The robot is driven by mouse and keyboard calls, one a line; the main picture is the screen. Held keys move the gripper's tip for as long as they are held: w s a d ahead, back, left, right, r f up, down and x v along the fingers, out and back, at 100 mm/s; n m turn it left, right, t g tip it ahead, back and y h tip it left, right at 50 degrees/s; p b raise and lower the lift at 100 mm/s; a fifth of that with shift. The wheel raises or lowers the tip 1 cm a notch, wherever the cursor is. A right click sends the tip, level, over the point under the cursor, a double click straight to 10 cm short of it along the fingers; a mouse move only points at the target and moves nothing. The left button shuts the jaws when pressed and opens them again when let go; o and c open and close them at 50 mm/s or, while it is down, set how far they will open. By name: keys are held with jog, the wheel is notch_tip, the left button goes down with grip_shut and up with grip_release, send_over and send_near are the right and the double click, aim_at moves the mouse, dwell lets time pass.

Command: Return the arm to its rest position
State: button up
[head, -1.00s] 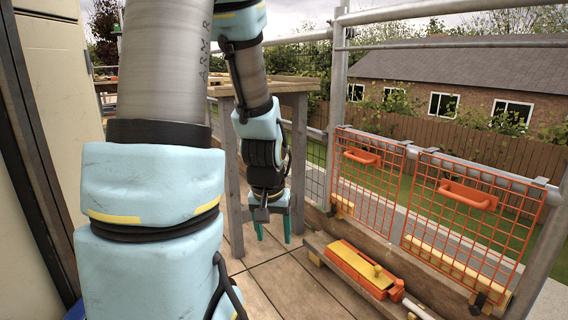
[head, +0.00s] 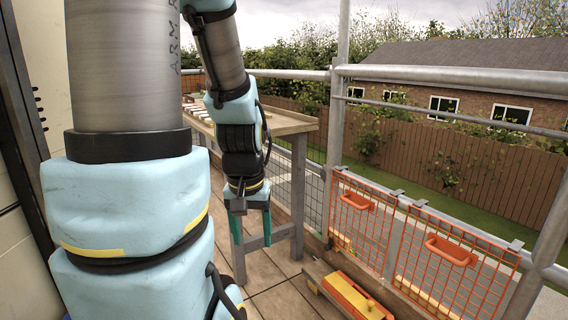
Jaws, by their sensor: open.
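My arm fills the left and centre of the head view, with light blue padded joints and grey links. My gripper (head: 251,228) hangs below the wrist, pointing down, with two teal fingers spread apart and nothing between them. It is in front of the wooden table (head: 289,124), whose legs stand behind it. The wooden deck (head: 275,290) shows below the fingers. Part of the table is hidden behind my arm.
A yellow and orange tool (head: 352,297) lies on a plank at the lower right. A pale wall (head: 18,250) stands close at the left.

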notch_tip(320, 180, up, 20)
jog(key=p, duration=1.7)
